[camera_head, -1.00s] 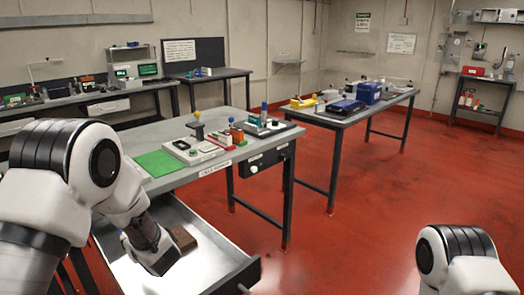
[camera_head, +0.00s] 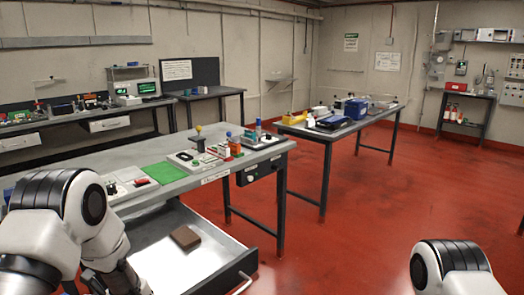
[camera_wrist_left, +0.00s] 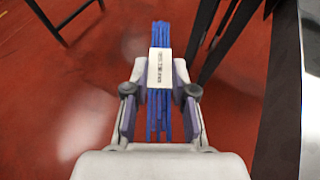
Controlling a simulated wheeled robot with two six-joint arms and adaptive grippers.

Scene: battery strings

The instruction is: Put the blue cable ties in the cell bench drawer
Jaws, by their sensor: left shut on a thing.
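The blue cable ties (camera_wrist_left: 161,36) are a bundle with a white printed band (camera_wrist_left: 160,68) in the left wrist view. My left gripper (camera_wrist_left: 160,94) is shut on them, and red floor shows beneath. In the head view the left arm reaches down beside the left part of the open drawer; the ties cannot be made out there. The cell bench drawer (camera_head: 205,272) is pulled out below the bench (camera_head: 165,180), its pale inside showing. A brown block (camera_head: 185,237) lies in it. My right gripper is out of view; only part of that arm shows.
The bench top holds a green mat (camera_head: 165,173), small devices and bottles. A second table (camera_head: 330,133) with blue and yellow items stands behind to the right. Red floor (camera_head: 350,240) is clear on the right. A dark table leg shows in the wrist view.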

